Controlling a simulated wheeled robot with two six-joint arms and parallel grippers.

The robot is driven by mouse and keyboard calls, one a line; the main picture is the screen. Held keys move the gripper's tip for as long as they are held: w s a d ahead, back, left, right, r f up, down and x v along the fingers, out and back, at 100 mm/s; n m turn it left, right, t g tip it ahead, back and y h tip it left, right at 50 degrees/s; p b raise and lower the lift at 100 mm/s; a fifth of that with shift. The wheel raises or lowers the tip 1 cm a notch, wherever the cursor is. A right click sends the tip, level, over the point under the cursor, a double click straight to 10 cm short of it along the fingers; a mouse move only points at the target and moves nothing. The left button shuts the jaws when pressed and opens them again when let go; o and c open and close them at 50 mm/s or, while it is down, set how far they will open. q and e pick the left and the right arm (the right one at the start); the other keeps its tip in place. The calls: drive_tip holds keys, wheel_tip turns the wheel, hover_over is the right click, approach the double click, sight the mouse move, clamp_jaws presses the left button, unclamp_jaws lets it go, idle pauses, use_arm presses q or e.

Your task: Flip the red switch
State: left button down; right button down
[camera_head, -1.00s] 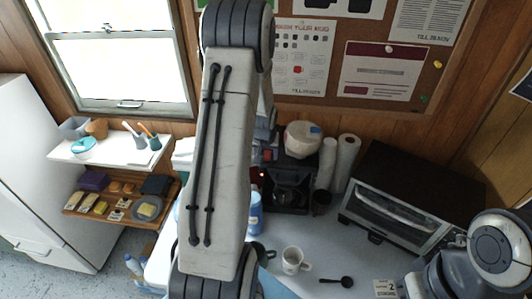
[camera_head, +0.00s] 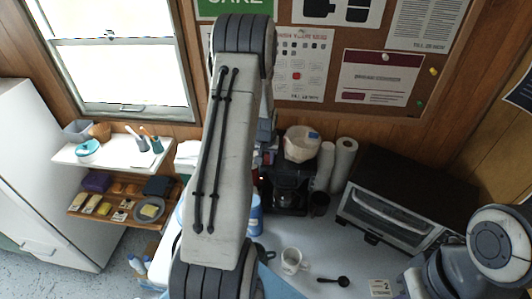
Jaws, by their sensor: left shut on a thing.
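The coffee machine (camera_head: 288,185), black with a pale top, stands at the back of the counter. My left arm rises through the middle and bends down behind itself. My left gripper (camera_head: 264,156) is at the machine's left side, mostly hidden behind my arm link. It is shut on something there. A small red spot (camera_head: 262,179) shows at the machine's left edge, next to the gripper; it may be the red switch, but which way it is set cannot be seen. My right arm shows at the lower right; its gripper is out of view.
A white mug (camera_head: 292,261) and a black scoop (camera_head: 335,281) are on the counter (camera_head: 330,250). Paper rolls (camera_head: 343,160) stand right of the machine, then a toaster oven (camera_head: 400,205). A blue bottle (camera_head: 255,215) is close beside my left arm. Shelves (camera_head: 90,155) are at left.

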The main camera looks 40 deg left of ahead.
use_arm(q)
drive_tip(key=shift+w+a+r+g+p, duration=0.15)
drive_tip(key=shift+r+g+p, duration=0.15)
drive_tip(key=shift+r+p, duration=0.05)
drive_tip(key=shift+w+a+f+g+h, duration=0.1)
drive_tip(key=shift+f+g+h, duration=0.05)
drive_tip(key=shift+g+h, duration=0.45)
use_arm(e)
wheel_tip(320, 180, up, 2)
use_arm(q)
drive_tip(key=c, duration=0.6)
unclamp_jaws()
drive_tip(key=shift+c, duration=0.2)
use_arm(e)
drive_tip(key=shift+f, duration=0.1)
